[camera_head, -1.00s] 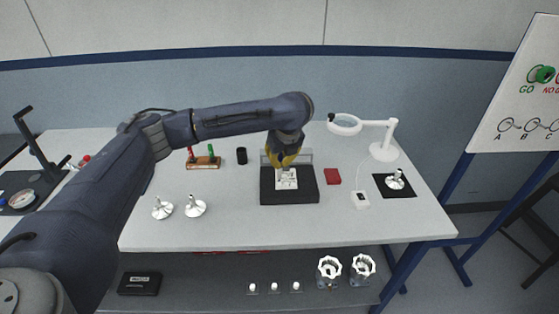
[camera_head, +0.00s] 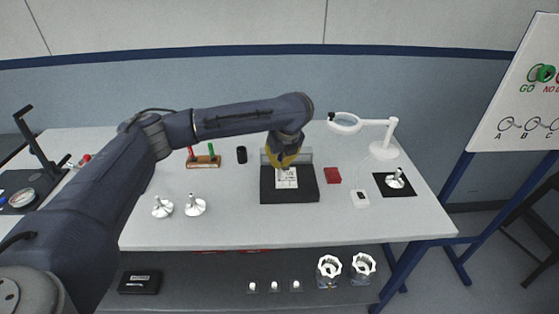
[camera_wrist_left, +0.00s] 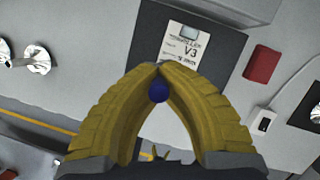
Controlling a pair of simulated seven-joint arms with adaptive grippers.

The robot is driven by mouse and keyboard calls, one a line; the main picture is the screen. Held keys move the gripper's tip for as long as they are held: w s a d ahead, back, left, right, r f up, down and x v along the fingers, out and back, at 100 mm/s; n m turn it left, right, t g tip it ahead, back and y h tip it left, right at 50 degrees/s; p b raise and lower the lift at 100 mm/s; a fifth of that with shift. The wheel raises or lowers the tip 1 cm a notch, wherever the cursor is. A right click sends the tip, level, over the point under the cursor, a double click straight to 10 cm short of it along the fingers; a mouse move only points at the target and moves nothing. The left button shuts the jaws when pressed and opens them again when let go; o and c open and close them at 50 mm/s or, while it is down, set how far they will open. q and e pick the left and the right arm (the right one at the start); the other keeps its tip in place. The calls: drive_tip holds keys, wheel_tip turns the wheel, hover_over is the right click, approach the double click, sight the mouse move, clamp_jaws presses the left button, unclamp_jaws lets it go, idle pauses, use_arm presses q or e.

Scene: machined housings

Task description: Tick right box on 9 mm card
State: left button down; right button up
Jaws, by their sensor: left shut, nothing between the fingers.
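The white card (camera_head: 287,181) lies on a black board (camera_head: 305,194) in the middle of the table. In the left wrist view the card (camera_wrist_left: 184,46) shows dark print with "V3" and a clip at its top; its boxes are too small to read. My left gripper (camera_head: 283,166) has yellow fingers and is over the card's far part in the head view. In the left wrist view its fingertips (camera_wrist_left: 158,68) meet near the card's lower edge. My right gripper is not in view.
A red block (camera_head: 332,175) and a small white box (camera_head: 360,198) are right of the board. A white magnifier lamp (camera_head: 384,150) stands behind them. A metal part sits on a black mat (camera_head: 410,190) at right. Two metal parts (camera_head: 195,206) stand left.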

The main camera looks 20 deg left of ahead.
use_arm(q)
drive_tip(key=shift+f, duration=0.35)
idle(1.2)
drive_tip(key=shift+r, duration=3.55)
